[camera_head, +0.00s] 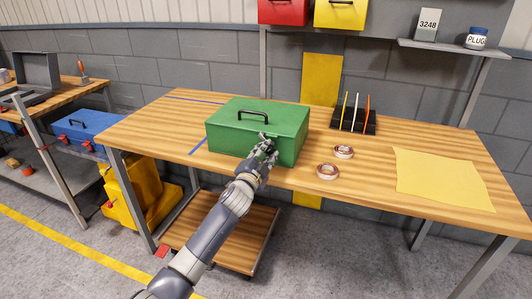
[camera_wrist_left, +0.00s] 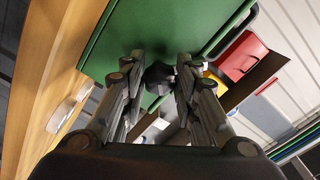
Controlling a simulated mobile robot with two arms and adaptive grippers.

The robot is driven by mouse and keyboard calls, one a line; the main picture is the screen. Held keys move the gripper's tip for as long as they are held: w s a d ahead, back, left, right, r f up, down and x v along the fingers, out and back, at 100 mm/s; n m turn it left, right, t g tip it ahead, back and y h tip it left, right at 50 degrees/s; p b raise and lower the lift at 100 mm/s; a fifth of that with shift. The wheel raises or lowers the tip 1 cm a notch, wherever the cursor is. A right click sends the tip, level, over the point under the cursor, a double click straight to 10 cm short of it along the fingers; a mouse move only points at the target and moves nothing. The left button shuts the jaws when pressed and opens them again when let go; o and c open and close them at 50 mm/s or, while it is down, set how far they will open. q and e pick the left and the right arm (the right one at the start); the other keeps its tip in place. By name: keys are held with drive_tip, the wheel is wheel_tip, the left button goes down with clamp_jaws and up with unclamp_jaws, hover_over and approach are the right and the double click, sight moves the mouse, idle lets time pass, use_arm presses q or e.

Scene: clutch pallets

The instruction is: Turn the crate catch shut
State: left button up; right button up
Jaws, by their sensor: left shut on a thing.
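The green crate (camera_head: 235,130) stands closed on the wooden workbench, with a black handle on its lid. My left gripper (camera_head: 266,146) reaches its front face near the right end. In the left wrist view the crate (camera_wrist_left: 125,35) fills the upper middle, and my left gripper (camera_wrist_left: 158,75) has its fingers closed around a small dark catch (camera_wrist_left: 158,76) on the crate's front. The fingers hide much of the catch in the head view, so its exact angle is hard to tell. My right gripper is in neither view.
Two tape rolls (camera_head: 328,171) lie on the workbench (camera_head: 370,185) right of the crate. A black rack (camera_head: 354,122) with upright coloured tools stands behind them. A yellow sheet (camera_head: 442,180) lies at the right. Blue tape lines mark the bench left of the crate.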

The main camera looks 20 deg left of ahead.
use_arm(q)
drive_tip(key=m, duration=0.4)
drive_tip(key=shift+m, duration=0.3)
drive_tip(key=shift+r+m+p, duration=0.1)
drive_tip(key=shift+m+p, duration=0.4)
drive_tip(key=shift+m, duration=1.7)
drive_tip(key=o, duration=1.1)
drive_tip(key=shift+c, duration=0.2)
drive_tip(key=s, duration=1.2)
drive_tip(key=shift+a, duration=0.25)
